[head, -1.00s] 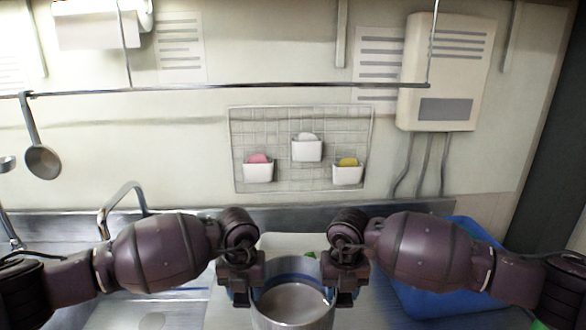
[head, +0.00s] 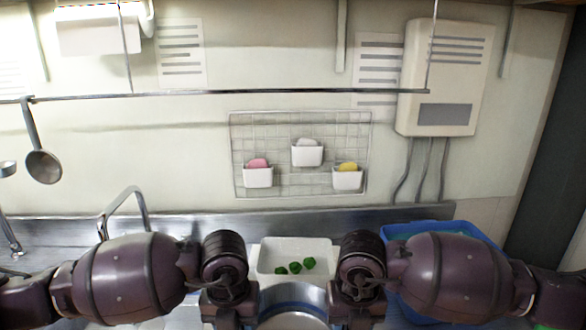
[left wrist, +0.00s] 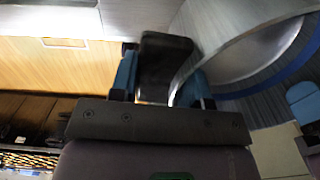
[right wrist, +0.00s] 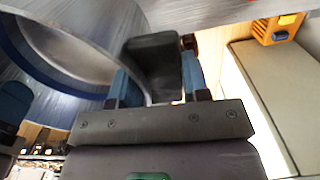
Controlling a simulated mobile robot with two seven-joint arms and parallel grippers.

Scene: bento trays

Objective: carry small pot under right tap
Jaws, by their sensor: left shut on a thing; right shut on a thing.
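The small metal pot (head: 293,292) has a blue band near its rim and is at the bottom centre of the head view, its lower part cut off. My left gripper (head: 230,312) is shut on its left side, around a dark handle (left wrist: 163,62) in the left wrist view. My right gripper (head: 352,312) is shut on its right side, around a dark handle (right wrist: 152,62) in the right wrist view. The right tap (head: 124,205), a curved metal spout, stands at the left, beyond my left arm.
A white tray (head: 330,252) with green pieces (head: 295,267) lies just beyond the pot. A blue bin (head: 455,226) is at the right, partly behind my right arm. Another tap (head: 10,235) is at the far left edge. A ladle (head: 42,160) hangs from a wall rail.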

